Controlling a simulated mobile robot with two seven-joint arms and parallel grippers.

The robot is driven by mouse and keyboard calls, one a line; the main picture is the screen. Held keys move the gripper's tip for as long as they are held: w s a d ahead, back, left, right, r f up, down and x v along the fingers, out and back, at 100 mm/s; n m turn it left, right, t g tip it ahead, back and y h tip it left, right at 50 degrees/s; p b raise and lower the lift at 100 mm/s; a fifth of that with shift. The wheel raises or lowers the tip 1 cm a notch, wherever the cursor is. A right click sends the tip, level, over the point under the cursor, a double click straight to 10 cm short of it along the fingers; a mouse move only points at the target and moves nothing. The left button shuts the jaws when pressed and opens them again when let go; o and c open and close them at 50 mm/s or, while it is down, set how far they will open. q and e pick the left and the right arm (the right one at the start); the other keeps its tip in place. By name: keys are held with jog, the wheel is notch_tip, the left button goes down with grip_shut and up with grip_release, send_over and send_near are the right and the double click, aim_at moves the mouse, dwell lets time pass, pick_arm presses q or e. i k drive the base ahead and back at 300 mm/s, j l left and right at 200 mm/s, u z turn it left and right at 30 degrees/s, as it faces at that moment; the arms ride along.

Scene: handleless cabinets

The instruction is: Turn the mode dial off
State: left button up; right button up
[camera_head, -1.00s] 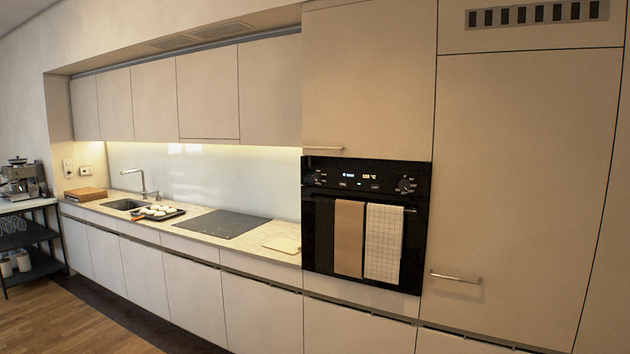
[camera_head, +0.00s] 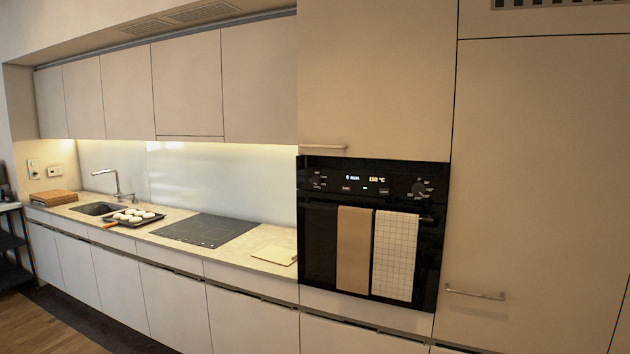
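The black built-in oven (camera_head: 320,245) stands in the tall cabinet right of centre. Its control panel has a left dial (camera_head: 317,181) and a right dial (camera_head: 418,188), with a lit display (camera_head: 364,179) between them. The display seems to read 0 min and 150 °C. A small green light glows below it. Which dial is the mode dial, and the exact pointer positions, are too small to tell. Neither of my grippers is in view.
A brown towel (camera_head: 354,249) and a white checked towel (camera_head: 395,254) hang on the oven door handle. A counter (camera_head: 262,238) with a black cooktop (camera_head: 205,230), a tray of white items (camera_head: 134,216) and a sink (camera_head: 98,208) runs left. No obstacle shows before the oven.

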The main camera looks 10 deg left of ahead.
aim_at(316, 180)
jog(key=i+j+z, duration=0.15)
jog(key=i+j, duration=0.45)
jog(key=i+j+z, duration=0.15)
jog(key=i+j, duration=0.4)
jog(key=i+j+z, duration=0.1)
jog(key=i+j, duration=0.4)
jog(key=j, duration=0.3)
